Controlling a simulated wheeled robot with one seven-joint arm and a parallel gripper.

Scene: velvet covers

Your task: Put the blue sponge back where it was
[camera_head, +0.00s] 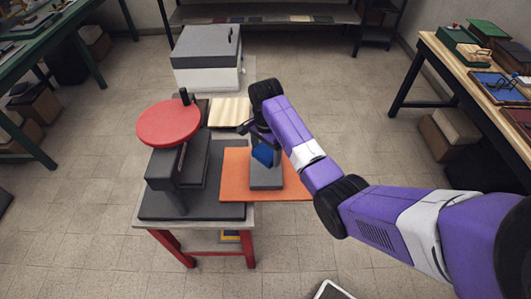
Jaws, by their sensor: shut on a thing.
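The blue sponge (263,155) shows as a small blue shape above a grey block (266,177), which sits on an orange mat (236,183). My gripper (262,143) is over the mat at the end of the purple arm, shut on the blue sponge. The fingers are small and partly hidden by my wrist. I cannot tell whether the sponge touches the grey block.
A dark grey machine with a round red plate (168,122) stands on the left of the small table. A light wooden board (230,111) lies behind the mat. A grey-lidded white box (207,58) stands further back. Side benches hold trays, and open floor lies between.

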